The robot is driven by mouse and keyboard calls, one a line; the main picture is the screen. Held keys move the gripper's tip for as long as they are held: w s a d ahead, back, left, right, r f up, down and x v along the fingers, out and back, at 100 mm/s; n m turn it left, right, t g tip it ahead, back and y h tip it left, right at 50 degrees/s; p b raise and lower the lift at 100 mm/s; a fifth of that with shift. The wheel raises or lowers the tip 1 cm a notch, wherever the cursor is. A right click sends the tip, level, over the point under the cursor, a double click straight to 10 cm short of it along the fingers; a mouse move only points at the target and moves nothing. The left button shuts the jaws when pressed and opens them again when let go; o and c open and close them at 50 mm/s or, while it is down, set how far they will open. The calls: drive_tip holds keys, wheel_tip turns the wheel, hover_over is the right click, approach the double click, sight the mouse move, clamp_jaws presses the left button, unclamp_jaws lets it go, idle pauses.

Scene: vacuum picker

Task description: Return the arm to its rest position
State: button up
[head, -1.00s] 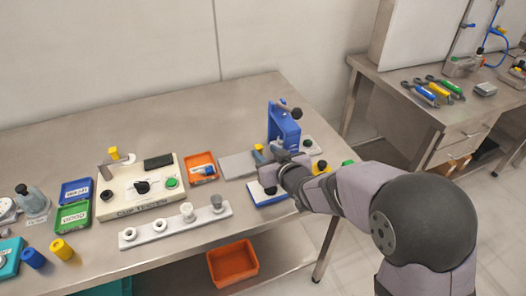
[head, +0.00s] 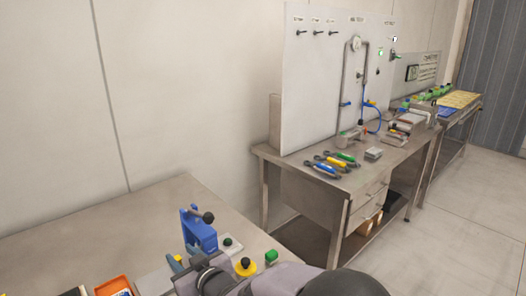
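My arm shows at the bottom of the head view, cut off by the lower edge. My gripper end (head: 200,276) is low in the picture, just in front of the blue press-like fixture (head: 200,232) on the near table. The fingertips are hidden or too unclear to tell whether they are open or shut. I cannot see anything held.
A second bench (head: 310,195) with colored-handled tools (head: 330,163) and a white back panel (head: 320,90) stands behind. Floor is open at right.

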drive_tip(key=w+d+r+t+p, duration=0.2)
drive_tip(key=r+t, duration=0.1)
drive_tip(key=r, duration=0.5)
drive_tip(key=w+d+r+t+p, duration=0.2)
drive_tip(key=r+t, duration=0.1)
drive_tip(key=r, duration=0.5)
drive_tip(key=w+d+f+n+g+h+p, duration=0.1)
drive_tip(key=w+d+f+g+h, duration=0.15)
drive_tip(key=d, duration=0.55)
drive_tip(key=s+d+f+m+g+h+p, duration=0.1)
drive_tip(key=s+d+f+m+g+h, duration=0.2)
drive_tip(key=d+f, duration=0.4)
drive_tip(key=s+d+f+m+g+h+p, duration=0.1)
drive_tip(key=s+d+f+m+g+h, duration=0.15)
drive_tip(key=s+d+f, duration=0.4)
drive_tip(key=s+d+f+m+g+h, duration=0.1)
drive_tip(key=s+d+g, duration=0.3)
drive_tip(key=s, duration=0.6)
drive_tip(key=s+d+f+m+g+h, duration=0.1)
drive_tip(key=s+d+f+m+g, duration=0.2)
drive_tip(key=s+d, duration=0.6)
drive_tip(key=shift+s+d+m+g+p, duration=0.15)
drive_tip(key=shift+s+m+g+p, duration=0.25)
drive_tip(key=shift+s+g, duration=0.4)
